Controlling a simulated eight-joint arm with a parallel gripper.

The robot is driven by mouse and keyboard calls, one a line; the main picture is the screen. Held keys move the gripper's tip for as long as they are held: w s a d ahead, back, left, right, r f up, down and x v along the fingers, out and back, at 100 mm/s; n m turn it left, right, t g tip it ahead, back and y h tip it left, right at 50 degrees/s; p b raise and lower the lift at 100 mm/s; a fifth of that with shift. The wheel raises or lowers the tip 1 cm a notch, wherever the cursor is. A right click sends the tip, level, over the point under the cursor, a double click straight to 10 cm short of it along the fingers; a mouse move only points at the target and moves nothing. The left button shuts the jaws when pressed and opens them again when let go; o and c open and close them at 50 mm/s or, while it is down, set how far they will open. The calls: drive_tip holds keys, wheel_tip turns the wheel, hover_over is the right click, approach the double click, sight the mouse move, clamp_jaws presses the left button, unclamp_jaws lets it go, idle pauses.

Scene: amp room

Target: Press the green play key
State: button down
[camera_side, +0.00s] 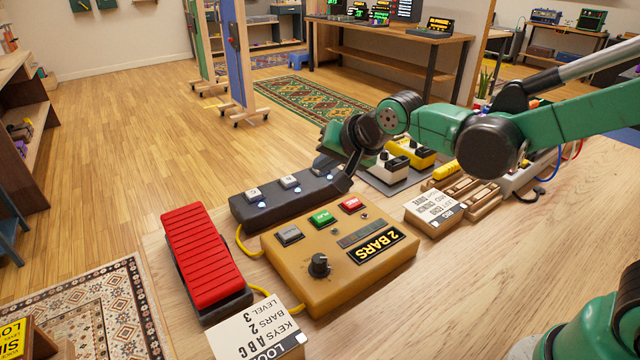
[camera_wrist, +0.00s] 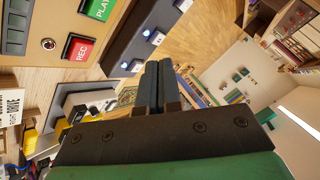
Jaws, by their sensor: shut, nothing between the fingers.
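The green play key (camera_side: 321,217) is on top of the tan looper box (camera_side: 300,272), between a grey key (camera_side: 289,235) and the red key (camera_side: 352,204). In the wrist view the green key, lettered PLAY (camera_wrist: 98,8), is cut by the top edge, and the red REC key (camera_wrist: 80,47) is below it. My gripper (camera_side: 345,183) is shut and empty, above the right end of the dark pedal strip (camera_side: 285,198), behind and right of the green key and apart from it. In the wrist view the closed fingers (camera_wrist: 158,68) point up the picture.
The box has a black knob (camera_side: 319,265) and a display reading 2 BARS (camera_side: 376,246). A red pedal (camera_side: 202,252) stands left. A white-labelled block (camera_side: 435,210) and wooden pieces lie right. A card block (camera_side: 258,335) is in front.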

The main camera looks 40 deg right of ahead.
sight(317, 213)
drive_tip(key=shift+f, duration=3.85)
drive_tip(key=shift+f, duration=0.4)
drive_tip(key=shift+f, duration=0.5)
drive_tip(key=shift+r, duration=0.95)
drive_tip(key=shift+r, duration=2.5)
